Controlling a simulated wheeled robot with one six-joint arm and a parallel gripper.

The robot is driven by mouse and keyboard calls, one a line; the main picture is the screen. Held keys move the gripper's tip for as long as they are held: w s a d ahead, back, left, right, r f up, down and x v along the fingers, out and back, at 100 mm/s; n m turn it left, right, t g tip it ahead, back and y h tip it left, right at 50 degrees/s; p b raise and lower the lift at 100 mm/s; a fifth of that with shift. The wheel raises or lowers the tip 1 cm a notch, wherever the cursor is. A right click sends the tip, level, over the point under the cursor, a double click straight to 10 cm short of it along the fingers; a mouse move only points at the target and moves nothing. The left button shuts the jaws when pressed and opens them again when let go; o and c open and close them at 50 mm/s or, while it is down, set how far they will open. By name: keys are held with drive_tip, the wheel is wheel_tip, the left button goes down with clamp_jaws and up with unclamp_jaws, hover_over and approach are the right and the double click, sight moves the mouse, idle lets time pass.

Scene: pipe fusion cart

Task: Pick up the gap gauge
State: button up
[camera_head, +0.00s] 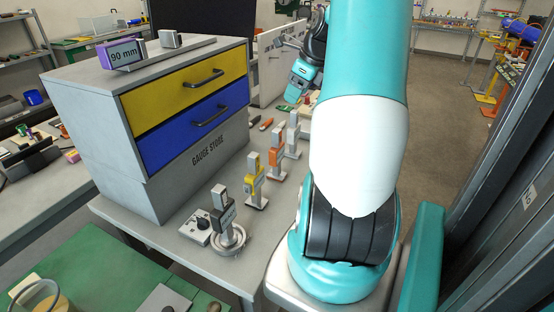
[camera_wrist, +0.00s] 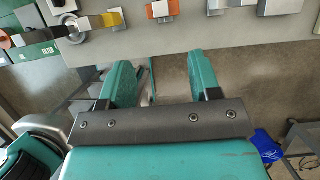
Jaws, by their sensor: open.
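Several small upright gauges stand in a row on the grey bench beside the drawer cabinet. They include a dark one by a metal ring (camera_head: 223,215), a yellow one (camera_head: 254,183), an orange one (camera_head: 276,160) and a grey one (camera_head: 293,136). I cannot tell which is the gap gauge. In the wrist view, a yellow piece (camera_wrist: 112,19) and an orange piece (camera_wrist: 160,9) show along the bench at the top. My gripper (camera_wrist: 164,82) is open and empty, its two teal fingers apart and pointing toward the bench edge, with no gauge between them.
The cabinet (camera_head: 185,162) has a yellow and a blue drawer, both shut. A purple block marked 90 mm (camera_head: 121,54) sits on its top. A small box with a black knob (camera_head: 196,228) stands near the front gauge. Floor shows to the right.

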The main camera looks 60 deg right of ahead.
sight(277, 130)
drive_tip(key=p+x, duration=0.2)
drive_tip(key=x, duration=0.9)
drive_tip(key=shift+d+f, duration=0.15)
drive_tip(key=shift+f, duration=0.25)
drive_tip(key=shift+p+x, duration=1.2)
drive_tip(key=shift+x, duration=1.5)
drive_tip(key=shift+w, duration=0.1)
drive_tip(key=shift+c, duration=0.2)
drive_tip(key=shift+r, duration=0.1)
clamp_jaws()
